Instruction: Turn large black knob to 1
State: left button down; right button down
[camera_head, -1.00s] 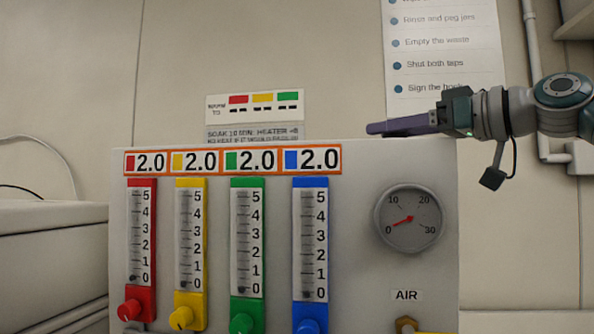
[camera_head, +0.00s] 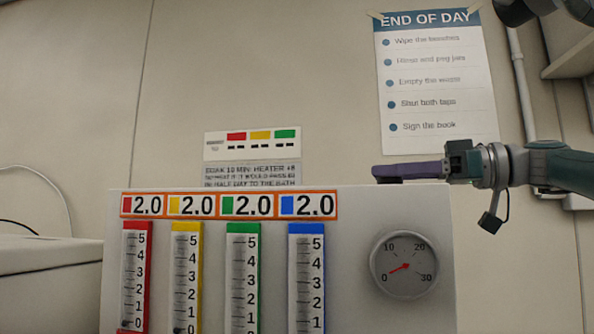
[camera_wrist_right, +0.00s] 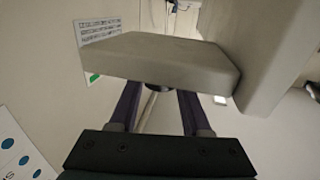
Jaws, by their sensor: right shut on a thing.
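My right gripper (camera_head: 385,172) comes in from the right in the head view, its purple fingers level and pointing left, just above the panel's top edge. In the wrist view its fingers (camera_wrist_right: 160,105) run up under a pale slab that hides their tips. A dark rounded thing (camera_wrist_right: 157,87) shows between them at the slab's edge, mostly hidden. I cannot tell for sure whether it is the large black knob, and no number on it is readable. My left gripper is out of view.
A pale panel (camera_head: 345,230) carries red, yellow, green and blue flow gauges, each labelled 2.0, and a round dial (camera_head: 404,264). A pale slab (camera_wrist_right: 160,58) and larger block (camera_wrist_right: 265,50) crowd the right fingers. An END OF DAY sheet (camera_head: 433,82) hangs above.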

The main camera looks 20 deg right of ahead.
jog(key=shift+w+f, duration=0.15)
dwell(0.3)
jog(key=c, duration=0.8)
grip_release()
jog(key=shift+a, duration=0.1)
jog(key=o, duration=0.4)
jog(key=shift+a, duration=0.1)
jog(key=shift+o, duration=0.2)
jog(key=shift+d, duration=0.3)
jog(key=v, duration=0.9)
jog(key=shift+s+b, duration=0.25)
jog(key=shift+b, duration=0.05)
